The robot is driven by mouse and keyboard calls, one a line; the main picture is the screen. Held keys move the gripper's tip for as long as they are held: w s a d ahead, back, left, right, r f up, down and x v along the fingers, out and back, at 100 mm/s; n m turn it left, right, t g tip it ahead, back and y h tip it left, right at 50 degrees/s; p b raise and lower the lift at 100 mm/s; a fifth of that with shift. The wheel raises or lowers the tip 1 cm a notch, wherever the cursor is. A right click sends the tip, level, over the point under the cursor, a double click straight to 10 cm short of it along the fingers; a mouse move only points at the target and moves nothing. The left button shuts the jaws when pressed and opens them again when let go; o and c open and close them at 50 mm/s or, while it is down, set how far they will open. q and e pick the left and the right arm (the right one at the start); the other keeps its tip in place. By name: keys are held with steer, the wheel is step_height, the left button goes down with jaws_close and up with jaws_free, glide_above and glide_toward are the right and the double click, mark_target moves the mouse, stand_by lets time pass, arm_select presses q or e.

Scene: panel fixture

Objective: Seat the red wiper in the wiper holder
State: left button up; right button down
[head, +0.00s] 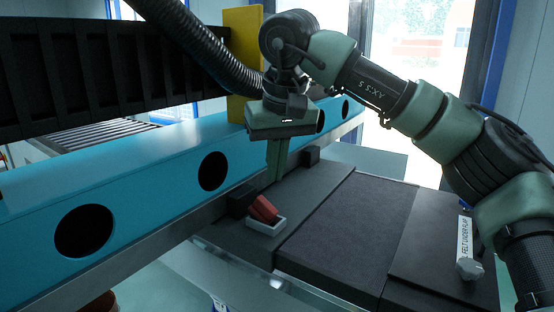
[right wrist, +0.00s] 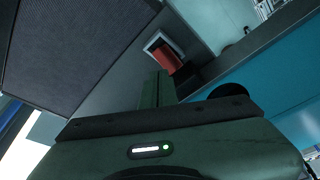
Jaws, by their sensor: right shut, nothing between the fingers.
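The red wiper (head: 263,208) sits tilted at the white wiper holder (head: 268,227), its lower part inside the tray's rim and its upper end leaning to the left. In the right wrist view the red wiper (right wrist: 167,59) also shows at the holder (right wrist: 152,42). I cannot tell whether it is fully down in it. My right gripper (head: 275,180) points down just behind the wiper, apart from it in the picture; its fingers are together and empty. Its fingers also show in the right wrist view (right wrist: 158,88). My left gripper is not in view.
A blue beam (head: 150,175) with round holes runs along the left of the dark panel (head: 345,225). Small black blocks (head: 240,201) stand beside the holder and further back. A labelled strip (head: 464,238) with a pale knob lies at the right. The panel's middle is clear.

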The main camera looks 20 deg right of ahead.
mark_target(271, 206)
steer(key=x, duration=0.3)
steer(key=shift+f, duration=0.1)
steer(key=shift+w+f, duration=0.2)
steer(key=shift+f, duration=0.3)
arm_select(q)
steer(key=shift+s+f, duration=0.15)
arm_select(e)
steer(key=shift+f, duration=0.1)
arm_select(q)
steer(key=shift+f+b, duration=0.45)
steer(key=shift+b, duration=0.2)
arm_select(e)
steer(key=shift+f, duration=0.9)
